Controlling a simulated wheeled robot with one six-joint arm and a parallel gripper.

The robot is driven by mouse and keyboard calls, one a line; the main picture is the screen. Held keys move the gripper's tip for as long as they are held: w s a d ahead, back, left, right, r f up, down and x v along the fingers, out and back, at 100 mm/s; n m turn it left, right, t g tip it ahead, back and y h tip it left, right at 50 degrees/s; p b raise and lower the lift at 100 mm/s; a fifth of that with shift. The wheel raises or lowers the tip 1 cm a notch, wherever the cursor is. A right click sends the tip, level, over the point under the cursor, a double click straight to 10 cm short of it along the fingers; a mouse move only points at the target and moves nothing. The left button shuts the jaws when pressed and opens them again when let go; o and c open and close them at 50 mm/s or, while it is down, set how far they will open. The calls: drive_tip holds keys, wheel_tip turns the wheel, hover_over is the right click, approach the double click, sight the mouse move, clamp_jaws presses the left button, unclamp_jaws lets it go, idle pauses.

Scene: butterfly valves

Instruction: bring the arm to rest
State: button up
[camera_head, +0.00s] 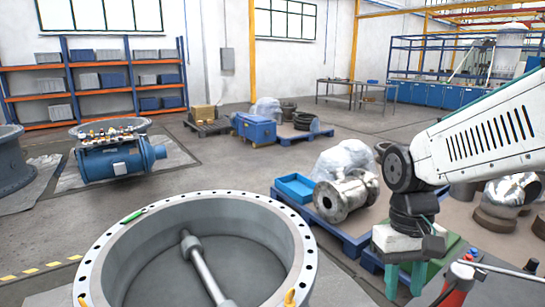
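A white arm link (485,132) with dark vent slots, which looks like my own arm, comes in from the right edge. It ends at a round black joint (399,168). A green pen-like object (132,215) lies on the flange's left rim.
A blue valve (122,158) sits on a mat at left. A steel valve (345,195) and a blue tray (296,187) rest on a blue pallet at centre right. Shelves (98,82) stand against the back wall. The floor (210,165) between is mostly clear.

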drive_tip(key=s+d+r+t, duration=0.1)
drive_tip(key=s+r+t, duration=0.1)
drive_tip(key=s, duration=0.3)
drive_tip(key=s+d+r+t, duration=0.1)
drive_tip(key=s+d+r, duration=0.1)
drive_tip(key=s, duration=0.4)
drive_tip(key=shift+d+r+m+t, duration=0.3)
drive_tip(key=shift+r+m+t, duration=0.1)
drive_tip(key=shift+r, duration=0.5)
drive_tip(key=shift+s, duration=0.1)
